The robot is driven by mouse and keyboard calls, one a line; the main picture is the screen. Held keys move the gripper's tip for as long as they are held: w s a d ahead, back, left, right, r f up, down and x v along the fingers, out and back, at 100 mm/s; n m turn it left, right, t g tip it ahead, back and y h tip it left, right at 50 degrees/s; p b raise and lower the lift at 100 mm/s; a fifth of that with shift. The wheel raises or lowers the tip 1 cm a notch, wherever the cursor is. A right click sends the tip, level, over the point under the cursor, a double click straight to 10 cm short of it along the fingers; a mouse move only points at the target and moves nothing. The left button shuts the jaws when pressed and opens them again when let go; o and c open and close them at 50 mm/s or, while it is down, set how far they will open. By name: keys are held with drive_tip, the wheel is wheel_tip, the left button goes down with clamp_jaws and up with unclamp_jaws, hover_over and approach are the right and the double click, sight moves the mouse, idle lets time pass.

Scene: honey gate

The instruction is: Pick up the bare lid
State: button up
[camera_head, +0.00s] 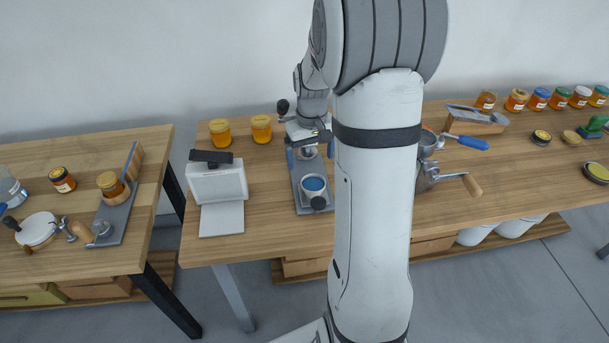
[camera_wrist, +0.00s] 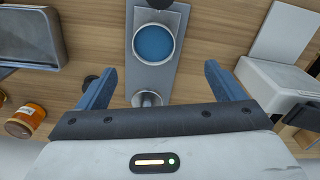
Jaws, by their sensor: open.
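My gripper (camera_head: 310,154) is open and empty over the back part of a grey metal stand; its two blue fingers also show in the wrist view (camera_wrist: 158,78). A round cup with a pale rim (camera_head: 314,191) stands on the plate of the stand, with a flat blue round face (camera_wrist: 153,43) inside, perhaps a lid. This cup is in front of my fingertips, not between them. A plain tan disc (camera_head: 571,137) lies flat at the far right of the table and looks like a bare lid. I cannot tell for sure which one is the bare lid.
A white hinged device (camera_head: 217,186) stands left of the stand. Honey jars (camera_head: 261,129) stand behind. A blue-handled tool (camera_head: 472,143) and wood-handled metal tool (camera_head: 472,184) lie right of my arm. Dark-rimmed discs (camera_head: 596,173) lie farther right. My arm hides the table's middle.

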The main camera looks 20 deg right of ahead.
sight(313, 184)
drive_tip(key=f, duration=0.6)
drive_tip(key=d+f, duration=0.1)
drive_tip(key=f, duration=0.2)
drive_tip(key=shift+w+f+p, duration=0.1)
drive_tip(key=shift+w+p, duration=0.25)
drive_tip(key=shift+p, duration=0.05)
drive_tip(key=c, duration=1.1)
